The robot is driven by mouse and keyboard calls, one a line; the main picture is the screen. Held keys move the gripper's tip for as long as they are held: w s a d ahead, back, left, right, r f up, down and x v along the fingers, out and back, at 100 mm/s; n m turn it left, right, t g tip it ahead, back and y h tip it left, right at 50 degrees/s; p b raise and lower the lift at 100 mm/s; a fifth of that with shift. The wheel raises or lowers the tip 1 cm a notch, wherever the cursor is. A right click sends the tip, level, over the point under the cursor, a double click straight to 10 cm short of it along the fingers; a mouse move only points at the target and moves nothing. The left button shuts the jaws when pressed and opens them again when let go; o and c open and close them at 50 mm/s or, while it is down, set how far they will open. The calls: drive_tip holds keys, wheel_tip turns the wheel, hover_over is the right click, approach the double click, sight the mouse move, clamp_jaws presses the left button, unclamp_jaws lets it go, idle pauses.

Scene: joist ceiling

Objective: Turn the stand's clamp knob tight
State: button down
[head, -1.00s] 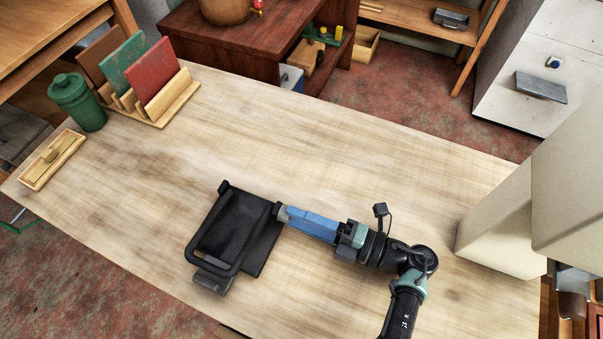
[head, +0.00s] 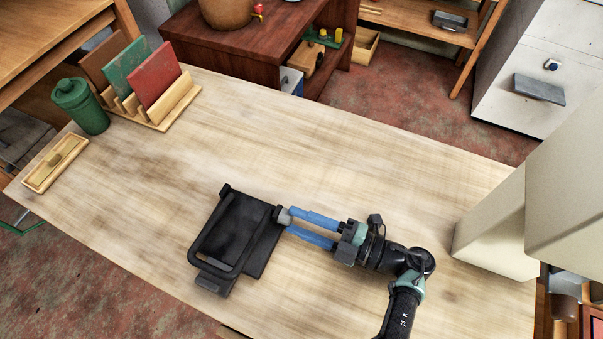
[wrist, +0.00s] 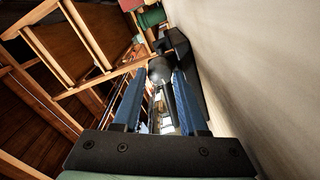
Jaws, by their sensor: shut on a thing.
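The black stand (head: 262,243) lies on the wooden table, with its frame and plate at the front centre. Its grey clamp knob (head: 282,215) sticks out from the right side, toward my arm. My gripper (head: 289,219) reaches in from the right, low over the table, with its two blue fingertips on either side of the knob. It is shut on the knob. In the wrist view, the dark round knob (wrist: 160,70) sits between the blue fingers (wrist: 158,78), with part of the black stand (wrist: 182,50) behind it. Any mark showing how tight the clamp is cannot be seen.
A file rack (head: 160,112) with several coloured boards, a green canister (head: 80,107) and a wooden tray (head: 54,162) stand at the table's left end. Pale boxes (head: 490,230) stand at the right. The table's middle is clear.

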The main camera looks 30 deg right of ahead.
drive_tip(key=shift+c, duration=2.2)
unclamp_jaws()
drive_tip(key=b+v, duration=0.2)
drive_tip(key=v, duration=0.9)
drive_tip(key=shift+d+f+b, duration=0.1)
drive_tip(key=shift+f+b, duration=0.05)
drive_tip(key=shift+b, duration=0.25)
drive_tip(key=shift+v, duration=0.9)
